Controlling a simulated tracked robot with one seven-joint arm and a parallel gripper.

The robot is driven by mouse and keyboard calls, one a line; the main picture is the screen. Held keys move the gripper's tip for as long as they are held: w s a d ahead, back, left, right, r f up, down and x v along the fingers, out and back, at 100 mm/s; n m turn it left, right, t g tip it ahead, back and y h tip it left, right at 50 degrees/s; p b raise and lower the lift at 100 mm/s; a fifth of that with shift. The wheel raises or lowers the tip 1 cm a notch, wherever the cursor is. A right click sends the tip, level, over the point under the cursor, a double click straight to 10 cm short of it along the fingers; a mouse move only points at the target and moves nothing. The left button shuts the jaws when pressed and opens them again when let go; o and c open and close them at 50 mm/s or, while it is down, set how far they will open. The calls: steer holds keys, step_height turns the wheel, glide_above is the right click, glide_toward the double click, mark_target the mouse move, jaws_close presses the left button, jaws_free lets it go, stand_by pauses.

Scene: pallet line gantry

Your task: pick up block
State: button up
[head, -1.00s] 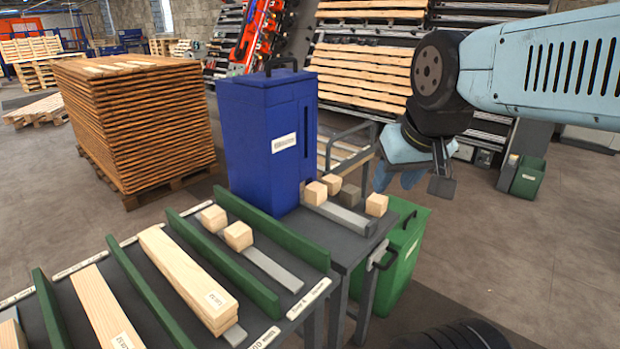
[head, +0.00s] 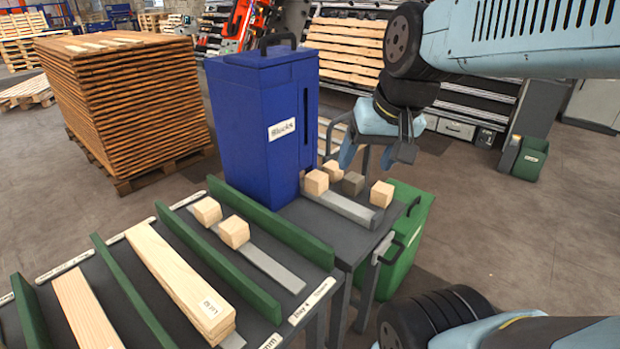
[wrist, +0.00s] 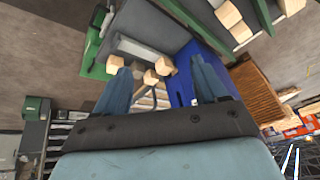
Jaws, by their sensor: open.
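Several small wooden blocks are on the grey side table (head: 295,212) by the blue bin. One pale block (head: 316,182) and another behind it (head: 332,170) are near the bin, a darker grey-brown block (head: 353,184) is in the middle, and a pale block (head: 381,194) is at the right. My gripper (head: 368,164) is open and empty, above and behind these blocks, fingers pointing down. In the wrist view its fingers (wrist: 161,68) are spread, with a pale block (wrist: 164,66) seen between them and another block (wrist: 115,64) near the left fingertip.
The tall blue bin (head: 262,125) stands left of the blocks. A green bin (head: 408,240) is at the table's right side. Two more blocks (head: 207,211) (head: 234,232) and long boards (head: 180,280) lie between green dividers (head: 265,225) in front.

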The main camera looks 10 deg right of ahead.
steer(key=o, duration=0.3)
steer(key=w+a+f+m+y, duration=0.1)
steer(key=w+f+m, duration=0.1)
steer(key=w+a+f+m+g+y, duration=0.1)
steer(key=w+f+m+y, duration=0.1)
steer(key=w+a+f+m+g+y, duration=0.1)
steer(key=w+f, duration=0.1)
steer(key=shift+w+a+f+m+y, duration=0.2)
steer(key=shift+a+m+y, duration=0.1)
steer(key=shift+a+m, duration=0.1)
steer(key=m+t+y, duration=0.3)
steer(key=m+t, duration=0.5)
steer(key=m, duration=1.4)
glide_toward(323, 183)
steer(key=shift+h, duration=0.3)
steer(key=x, duration=0.7)
steer(key=shift+w+a, duration=0.25)
steer(key=shift+r+x, duration=0.1)
steer(key=shift+x, duration=1.25)
steer(key=shift+r+x, duration=0.15)
steer(key=shift+x, duration=1.25)
